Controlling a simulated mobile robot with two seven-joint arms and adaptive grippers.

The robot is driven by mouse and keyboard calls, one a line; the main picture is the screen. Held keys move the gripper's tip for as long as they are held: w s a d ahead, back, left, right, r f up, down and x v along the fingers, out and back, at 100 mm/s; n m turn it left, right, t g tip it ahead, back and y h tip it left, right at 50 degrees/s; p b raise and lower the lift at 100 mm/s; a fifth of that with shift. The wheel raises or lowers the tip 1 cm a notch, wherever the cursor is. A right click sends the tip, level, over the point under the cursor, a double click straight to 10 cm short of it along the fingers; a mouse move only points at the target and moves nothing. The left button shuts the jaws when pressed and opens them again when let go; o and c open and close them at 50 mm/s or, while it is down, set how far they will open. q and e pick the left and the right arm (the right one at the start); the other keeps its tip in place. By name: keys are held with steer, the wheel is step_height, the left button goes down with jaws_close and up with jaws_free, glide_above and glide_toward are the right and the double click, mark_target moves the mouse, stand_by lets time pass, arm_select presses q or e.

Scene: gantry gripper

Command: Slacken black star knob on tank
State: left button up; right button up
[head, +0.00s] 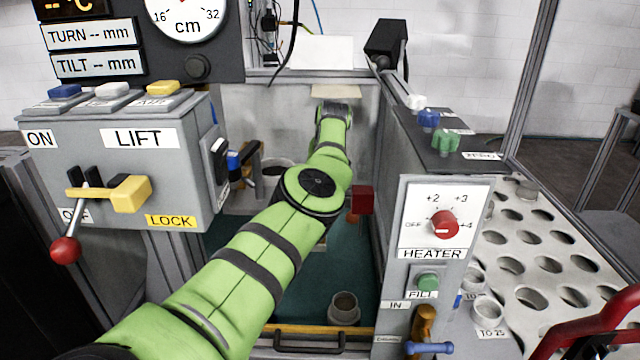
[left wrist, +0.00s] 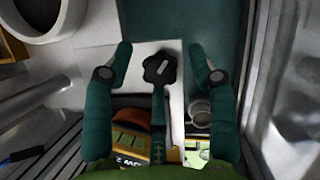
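The black star knob (left wrist: 160,68) shows in the left wrist view, with a light pointer bar across its middle. It sits above a pale plate (left wrist: 172,50). My left gripper (left wrist: 161,50) is open, with one dark green finger on each side of the knob and a visible gap to both. In the head view my green left arm reaches across the tank to its far wall (head: 260,110); the fingers and the knob are hidden there. My right gripper is in neither view.
The LIFT box (head: 110,170) with its levers stands left of my arm. The HEATER panel (head: 440,215) stands right, beside a perforated rack (head: 545,235). A red block (head: 361,200) is close to my forearm. A grey cup (head: 344,310) stands near the tank's front.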

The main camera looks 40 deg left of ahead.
arm_select(q)
steer(key=shift+f, duration=0.1)
steer(key=v, duration=1.2)
